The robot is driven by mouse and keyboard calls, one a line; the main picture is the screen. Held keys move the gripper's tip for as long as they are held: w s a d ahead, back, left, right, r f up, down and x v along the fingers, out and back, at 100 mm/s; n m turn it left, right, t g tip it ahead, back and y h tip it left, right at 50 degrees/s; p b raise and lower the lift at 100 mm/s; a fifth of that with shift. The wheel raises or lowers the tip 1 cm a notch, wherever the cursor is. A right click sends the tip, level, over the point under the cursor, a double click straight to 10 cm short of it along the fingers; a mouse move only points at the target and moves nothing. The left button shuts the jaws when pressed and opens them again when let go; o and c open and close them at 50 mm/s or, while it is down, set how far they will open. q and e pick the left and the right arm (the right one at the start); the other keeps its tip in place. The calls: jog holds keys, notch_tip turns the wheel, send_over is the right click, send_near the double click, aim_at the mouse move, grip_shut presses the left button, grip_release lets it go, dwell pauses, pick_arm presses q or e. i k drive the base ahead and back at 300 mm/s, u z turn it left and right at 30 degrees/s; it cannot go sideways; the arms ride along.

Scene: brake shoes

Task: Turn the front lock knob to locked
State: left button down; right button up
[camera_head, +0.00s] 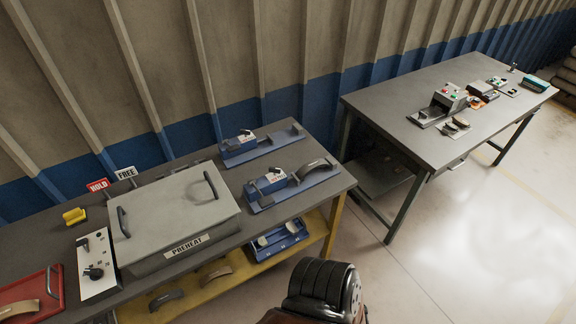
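Two blue fixtures stand on the right part of the near bench. The front fixture (262,199) carries a curved grey brake shoe (313,169) at its right end. A small white plate with red marking and a dark lock knob (274,174) sits toward its left end. The knob's exact setting is too small to read. The rear fixture (258,149) has a similar plate and dark knob (246,135), and no brake shoe shows on it. Neither of my grippers is in view.
A grey PREHEAT box (181,215) with handles stands left of the fixtures. A white panel with a dark knob (93,273), HOLD (97,186) and FREE (125,173) signs and a red tray (52,309) are further left. A second table (392,111) stands right, across open floor.

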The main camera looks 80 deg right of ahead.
aim_at(275, 170)
jog(key=z, duration=0.8)
jog(key=i, duration=0.65)
jog(key=z, duration=0.75)
